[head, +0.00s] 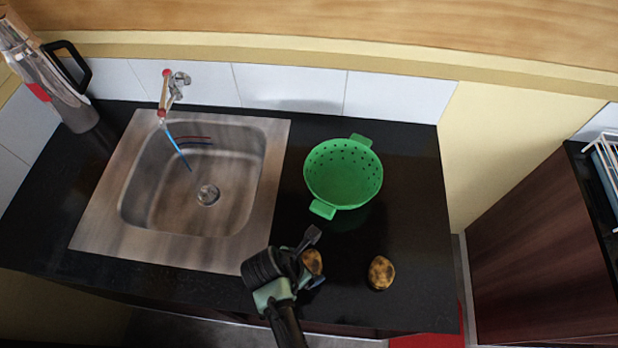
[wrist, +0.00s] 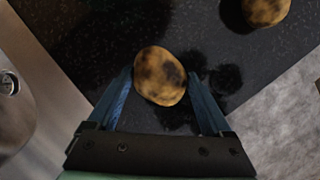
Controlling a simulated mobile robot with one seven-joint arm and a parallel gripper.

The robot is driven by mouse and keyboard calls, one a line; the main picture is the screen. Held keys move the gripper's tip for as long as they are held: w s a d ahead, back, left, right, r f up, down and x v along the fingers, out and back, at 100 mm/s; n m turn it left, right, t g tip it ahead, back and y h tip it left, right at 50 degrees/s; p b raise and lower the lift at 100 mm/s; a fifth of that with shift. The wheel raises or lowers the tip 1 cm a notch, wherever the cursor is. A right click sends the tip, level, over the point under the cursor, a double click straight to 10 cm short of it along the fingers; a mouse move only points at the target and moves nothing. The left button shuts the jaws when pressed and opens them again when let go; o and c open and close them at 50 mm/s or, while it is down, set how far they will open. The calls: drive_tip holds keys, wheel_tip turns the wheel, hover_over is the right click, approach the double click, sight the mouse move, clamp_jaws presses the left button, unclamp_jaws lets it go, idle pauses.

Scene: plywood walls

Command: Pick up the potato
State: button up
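Two brown potatoes with dark patches lie on the black countertop. The nearer potato (wrist: 160,76) sits between the tips of my open gripper (wrist: 161,88) in the wrist view, with dark gaps showing near the fingers. In the head view this potato (head: 313,262) is partly hidden behind my gripper (head: 312,262). The second potato (head: 381,272) lies to the right, apart from my gripper; it also shows at the top right of the wrist view (wrist: 266,8). I cannot tell whether the fingers touch the nearer potato.
A green colander (head: 343,174) stands on the counter (head: 420,230) behind the potatoes. A steel sink (head: 262,215) with a tap (head: 170,92) is on the left, a metal flask (head: 62,95) at the far left. The counter's front and right edges are close to the second potato.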

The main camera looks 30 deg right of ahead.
drive_tip(key=c, duration=0.5)
drive_tip(key=shift+o, duration=0.2)
drive_tip(key=shift+r, duration=0.1)
